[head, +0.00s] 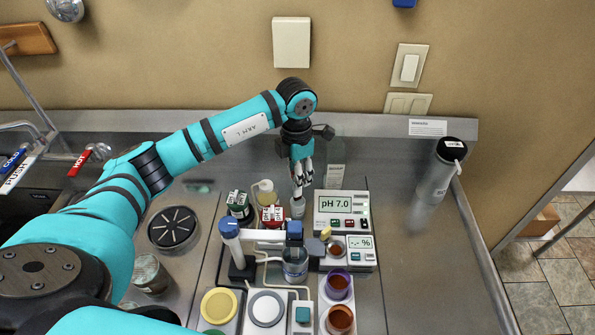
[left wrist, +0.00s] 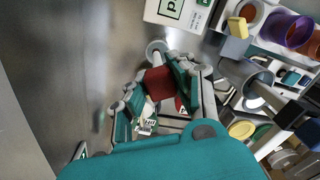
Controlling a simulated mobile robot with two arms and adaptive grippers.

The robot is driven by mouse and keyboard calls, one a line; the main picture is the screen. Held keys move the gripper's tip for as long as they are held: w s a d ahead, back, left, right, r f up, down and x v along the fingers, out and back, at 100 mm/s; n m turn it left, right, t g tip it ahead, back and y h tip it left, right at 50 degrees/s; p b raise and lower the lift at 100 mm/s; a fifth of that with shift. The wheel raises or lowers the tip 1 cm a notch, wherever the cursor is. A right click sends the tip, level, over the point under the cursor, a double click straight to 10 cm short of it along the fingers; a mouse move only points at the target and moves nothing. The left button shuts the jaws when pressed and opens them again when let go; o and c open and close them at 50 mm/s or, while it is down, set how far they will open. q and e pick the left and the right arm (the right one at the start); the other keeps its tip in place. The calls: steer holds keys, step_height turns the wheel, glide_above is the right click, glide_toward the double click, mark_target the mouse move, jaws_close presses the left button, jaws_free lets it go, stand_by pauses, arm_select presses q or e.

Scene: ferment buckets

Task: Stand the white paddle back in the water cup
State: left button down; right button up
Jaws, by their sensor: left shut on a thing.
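My left gripper (head: 301,184) points down behind the instrument rack, its fingers close together above a small pale cup (head: 298,208), which looks like the water cup. In the left wrist view the gripper (left wrist: 158,82) is shut with a red-brown block between its fingers; I take this as the grip of the white paddle. My right gripper is not in view.
The pH meter (head: 341,212) stands just right of the gripper. Red-labelled (head: 271,216) and green-labelled (head: 238,206) bottles stand close on the left.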

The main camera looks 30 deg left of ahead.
mark_target(298, 199)
arm_select(q)
step_height(298, 199, down, 2)
steer(key=shift+f+b, duration=0.15)
steer(key=shift+b, duration=0.55)
steer(key=shift+f+b, duration=1.3)
steer(key=shift+f, duration=0.3)
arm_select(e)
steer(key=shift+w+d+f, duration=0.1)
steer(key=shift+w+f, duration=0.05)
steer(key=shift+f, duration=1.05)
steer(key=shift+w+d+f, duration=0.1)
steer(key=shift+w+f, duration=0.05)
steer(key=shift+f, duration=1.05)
arm_select(q)
steer(key=c, duration=0.6)
jaws_free()
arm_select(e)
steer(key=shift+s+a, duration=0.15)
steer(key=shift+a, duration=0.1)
arm_select(q)
steer(key=shift+r, duration=0.15)
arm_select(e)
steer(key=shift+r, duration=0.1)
arm_select(q)
steer(key=shift+r+p, duration=1.65)
steer(key=shift+r, duration=1.25)
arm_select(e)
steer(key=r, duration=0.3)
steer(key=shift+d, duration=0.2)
